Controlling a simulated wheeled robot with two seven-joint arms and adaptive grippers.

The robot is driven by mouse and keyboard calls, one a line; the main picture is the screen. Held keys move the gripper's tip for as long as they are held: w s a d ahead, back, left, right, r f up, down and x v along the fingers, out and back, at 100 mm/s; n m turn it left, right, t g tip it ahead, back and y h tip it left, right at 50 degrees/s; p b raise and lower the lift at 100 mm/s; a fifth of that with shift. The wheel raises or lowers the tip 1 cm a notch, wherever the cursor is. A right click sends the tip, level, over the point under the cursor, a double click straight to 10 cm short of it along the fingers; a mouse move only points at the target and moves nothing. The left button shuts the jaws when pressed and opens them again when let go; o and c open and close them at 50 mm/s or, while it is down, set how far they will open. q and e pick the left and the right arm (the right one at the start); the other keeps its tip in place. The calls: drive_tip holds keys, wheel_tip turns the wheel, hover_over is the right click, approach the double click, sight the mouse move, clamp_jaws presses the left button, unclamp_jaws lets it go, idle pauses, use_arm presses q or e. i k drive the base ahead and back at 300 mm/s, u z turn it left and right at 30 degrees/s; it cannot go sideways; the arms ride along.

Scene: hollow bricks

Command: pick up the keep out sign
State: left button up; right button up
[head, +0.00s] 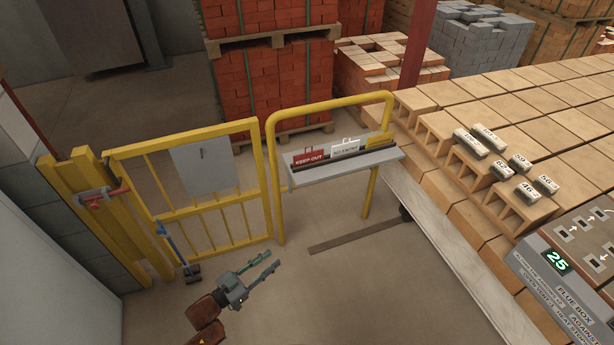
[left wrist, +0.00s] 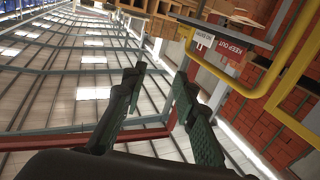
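The red keep out sign (head: 308,158) stands at the left end of a grey shelf (head: 345,171) fixed to a yellow rail frame. It has a loop handle on top. A white sign (head: 345,149) and a yellow sign (head: 380,140) stand to its right in the same rack. My left gripper (head: 272,259) is open and empty, low in front of the frame and apart from the sign. In the left wrist view the open fingers (left wrist: 160,85) have nothing between them. The keep out sign (left wrist: 233,51) shows there at upper right, tilted. My right gripper is out of view.
A yellow gate (head: 205,215) with a grey plate stands left of the frame. Hollow bricks with small numbered blocks (head: 502,170) lie at the right, by a panel (head: 560,265) reading 25. Red brick pallets (head: 260,85) stand behind. Floor around the gripper is mostly clear.

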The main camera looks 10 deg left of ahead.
sight(306, 159)
drive_tip(key=z, duration=0.05)
drive_tip(key=k, duration=0.55)
drive_tip(key=u, duration=1)
drive_tip(key=i, duration=1.7)
drive_tip(key=z, duration=1.05)
drive_tip(key=i, duration=0.6)
drive_tip(key=z, duration=0.6)
